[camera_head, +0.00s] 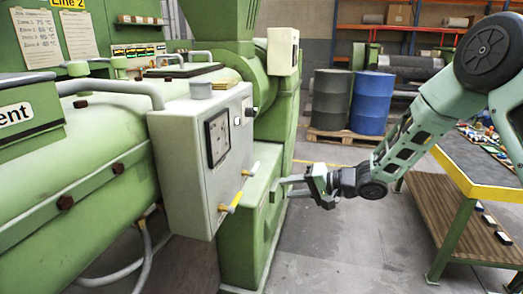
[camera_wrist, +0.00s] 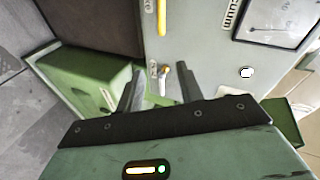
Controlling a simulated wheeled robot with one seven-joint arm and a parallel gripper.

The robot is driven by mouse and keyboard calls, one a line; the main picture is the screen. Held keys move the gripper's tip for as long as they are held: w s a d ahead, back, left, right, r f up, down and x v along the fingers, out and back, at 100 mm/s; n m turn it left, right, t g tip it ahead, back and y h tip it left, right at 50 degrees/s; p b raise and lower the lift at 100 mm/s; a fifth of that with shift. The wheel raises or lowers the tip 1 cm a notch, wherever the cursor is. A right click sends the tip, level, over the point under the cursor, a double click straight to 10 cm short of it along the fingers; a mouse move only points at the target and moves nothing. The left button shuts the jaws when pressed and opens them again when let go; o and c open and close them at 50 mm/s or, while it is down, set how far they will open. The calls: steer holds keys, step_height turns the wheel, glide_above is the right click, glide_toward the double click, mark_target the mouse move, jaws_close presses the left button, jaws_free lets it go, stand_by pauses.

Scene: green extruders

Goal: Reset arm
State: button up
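My gripper (camera_head: 296,187) reaches in from the right in the head view, close to the green extruder (camera_head: 100,150) and to the right of its grey control box (camera_head: 190,160). In the wrist view my gripper (camera_wrist: 158,85) has its two fingers apart, with nothing between them. The control box (camera_wrist: 200,50) fills the top of the wrist view. A yellow-handled lever (camera_wrist: 162,18) and a small brass-coloured lever (camera_wrist: 163,72) show on its face beyond the fingers. Whether a finger touches anything cannot be told.
A work table (camera_head: 464,172) with a yellow edge and small items stands at the right. A dark drum (camera_head: 331,98) and a blue drum (camera_head: 371,102) stand on a pallet (camera_head: 345,139) behind. Grey floor (camera_head: 345,240) lies open between the extruder and the table.

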steer(key=s+a+r+n+h, duration=0.2)
steer(key=s+a+r+h, duration=0.1)
steer(key=s+h, duration=0.1)
steer(key=s+d+r+n+g+h, duration=0.1)
steer(key=s+n+g+h, duration=0.2)
steer(key=s, duration=1.4)
steer(key=s+d+r+n+g+h, duration=0.1)
steer(key=s+n+g+h, duration=0.3)
steer(key=s, duration=1.3)
steer(key=shift+s+d+r+n, duration=0.4)
steer(key=shift+d+n, duration=0.05)
steer(key=shift+n, duration=0.35)
